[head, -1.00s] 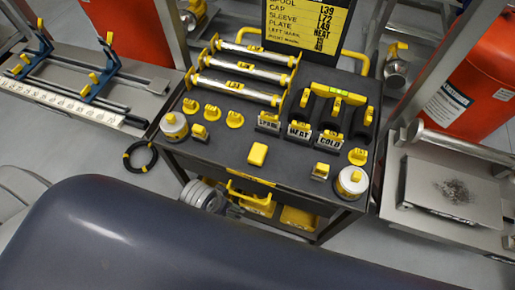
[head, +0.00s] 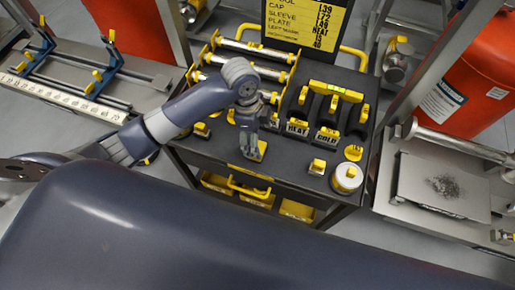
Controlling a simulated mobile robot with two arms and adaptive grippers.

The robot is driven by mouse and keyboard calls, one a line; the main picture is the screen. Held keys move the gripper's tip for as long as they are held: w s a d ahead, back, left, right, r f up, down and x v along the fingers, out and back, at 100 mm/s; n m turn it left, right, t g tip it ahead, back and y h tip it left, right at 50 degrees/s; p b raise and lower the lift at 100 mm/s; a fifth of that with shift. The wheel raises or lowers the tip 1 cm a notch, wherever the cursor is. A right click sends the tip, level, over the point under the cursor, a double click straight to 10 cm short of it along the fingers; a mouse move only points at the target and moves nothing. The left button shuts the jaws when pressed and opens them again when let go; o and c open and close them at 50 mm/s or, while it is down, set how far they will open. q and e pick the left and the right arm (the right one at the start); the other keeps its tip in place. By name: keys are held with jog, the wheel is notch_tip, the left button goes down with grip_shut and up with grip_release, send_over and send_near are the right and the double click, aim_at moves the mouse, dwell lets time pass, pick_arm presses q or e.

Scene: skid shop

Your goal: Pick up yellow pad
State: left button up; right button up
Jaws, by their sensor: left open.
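The yellow pad (head: 262,147) lies near the front middle of the dark cart top (head: 290,172). Only a small part of it shows beside my left gripper's fingers. My left gripper (head: 252,154) comes in from the left, points down at the pad and is open. Its fingers hide most of the pad, and I cannot tell whether they touch it. My right gripper is not in view.
Labelled blocks, including HEAT (head: 297,130), stand just right of my left gripper. A white round pot (head: 347,177) and a small yellow-topped block (head: 318,167) are at the front right. Metal rollers (head: 252,48) lie behind.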

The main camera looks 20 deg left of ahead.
pick_arm(q)
jog(key=shift+m, duration=0.4)
jog(key=f, duration=0.3)
jog(key=f+p, duration=0.1)
jog(key=shift+w+a+f, duration=0.2)
jog(key=shift+w+a, duration=0.05)
jog(key=shift+w, duration=0.1)
notch_tip(320, 180, down, 4)
jog(key=shift+w+f+p, duration=0.15)
jog(key=shift+f+p, duration=0.1)
jog(key=shift+p, duration=0.6)
jog(key=shift+f, duration=0.4)
jog(key=c, duration=1.1)
